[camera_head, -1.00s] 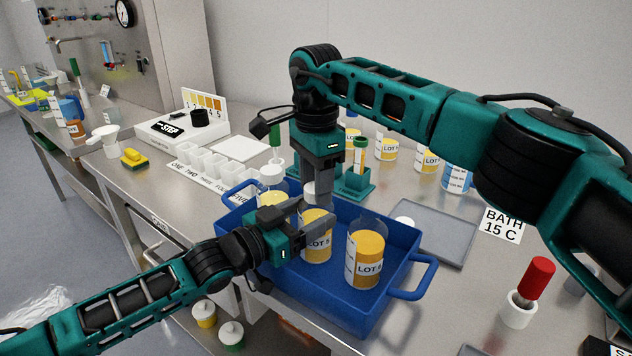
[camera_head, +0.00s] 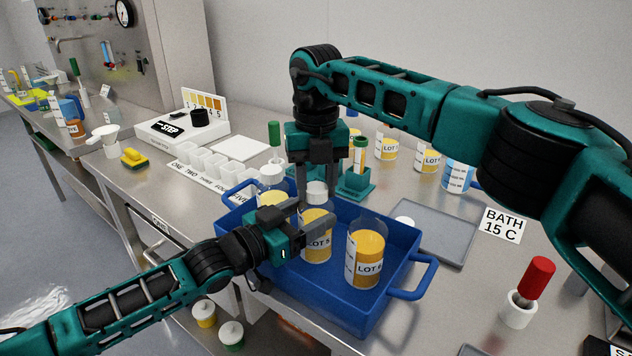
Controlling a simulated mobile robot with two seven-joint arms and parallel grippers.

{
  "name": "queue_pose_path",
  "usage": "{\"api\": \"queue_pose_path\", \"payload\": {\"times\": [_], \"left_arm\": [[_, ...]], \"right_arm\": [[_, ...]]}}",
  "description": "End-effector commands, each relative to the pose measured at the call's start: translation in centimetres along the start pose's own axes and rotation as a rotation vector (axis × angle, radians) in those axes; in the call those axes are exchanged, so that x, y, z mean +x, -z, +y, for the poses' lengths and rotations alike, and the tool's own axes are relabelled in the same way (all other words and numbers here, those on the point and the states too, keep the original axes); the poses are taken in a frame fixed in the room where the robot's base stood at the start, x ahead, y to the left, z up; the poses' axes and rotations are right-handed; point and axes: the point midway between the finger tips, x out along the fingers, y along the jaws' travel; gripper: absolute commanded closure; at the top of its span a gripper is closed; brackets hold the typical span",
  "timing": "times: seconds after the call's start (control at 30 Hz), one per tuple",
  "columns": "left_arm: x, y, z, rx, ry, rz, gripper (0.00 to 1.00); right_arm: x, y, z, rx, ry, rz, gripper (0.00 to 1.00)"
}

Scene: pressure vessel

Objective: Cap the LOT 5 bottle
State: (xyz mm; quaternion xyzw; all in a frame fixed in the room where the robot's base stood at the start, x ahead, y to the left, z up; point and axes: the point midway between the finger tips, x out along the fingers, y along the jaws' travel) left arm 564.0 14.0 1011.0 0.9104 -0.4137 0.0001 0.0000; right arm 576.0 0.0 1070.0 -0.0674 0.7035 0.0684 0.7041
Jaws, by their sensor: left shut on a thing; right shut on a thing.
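The LOT 5 bottle (camera_head: 317,245), clear with yellow contents, stands upright in the blue tray (camera_head: 345,314). My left gripper (camera_head: 317,219) is shut around its upper part from the left. My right gripper (camera_head: 316,185) points down from above and is shut on a white cap (camera_head: 316,191). The cap is right over the bottle's mouth, in line with it. I cannot tell whether it is seated on the neck, as the fingers and bottle top overlap there.
An uncapped LOT bottle (camera_head: 366,262) stands to the right in the tray. A white-capped yellow bottle (camera_head: 272,197) stands at its back left. A grey flat tray (camera_head: 436,232) lies to the right. Several bottles and a teal rack (camera_head: 356,187) stand behind.

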Motion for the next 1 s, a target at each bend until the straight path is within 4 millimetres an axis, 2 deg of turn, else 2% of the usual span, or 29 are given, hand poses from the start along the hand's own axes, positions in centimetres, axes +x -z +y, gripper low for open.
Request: {"api": "queue_pose_path", "payload": {"times": [0.1,0.27,0.3,0.53,0.83,1.0], "left_arm": [[0.0,-0.1,-0.1,0.000,0.001,-0.001,1.00],[0.0,-0.1,-0.1,0.000,0.001,-0.001,1.00],[0.0,-0.1,-0.1,0.000,0.001,-0.001,1.00],[0.0,-0.1,-0.1,0.000,0.001,-0.001,1.00],[0.0,0.0,0.0,0.000,0.001,-0.001,1.00],[0.0,0.0,0.0,0.001,0.001,-0.001,1.00]], "right_arm": [[0.0,0.0,0.0,0.179,0.001,0.000,0.94],[0.0,0.0,0.0,0.189,0.001,0.000,0.94],[0.0,0.0,0.0,0.189,0.001,0.000,0.55],[0.0,0.0,0.0,0.187,0.000,0.000,0.33],[-0.3,0.0,0.0,0.186,0.000,-0.001,0.32],[-2.0,-0.1,0.0,0.187,0.000,-0.003,0.32]]}}
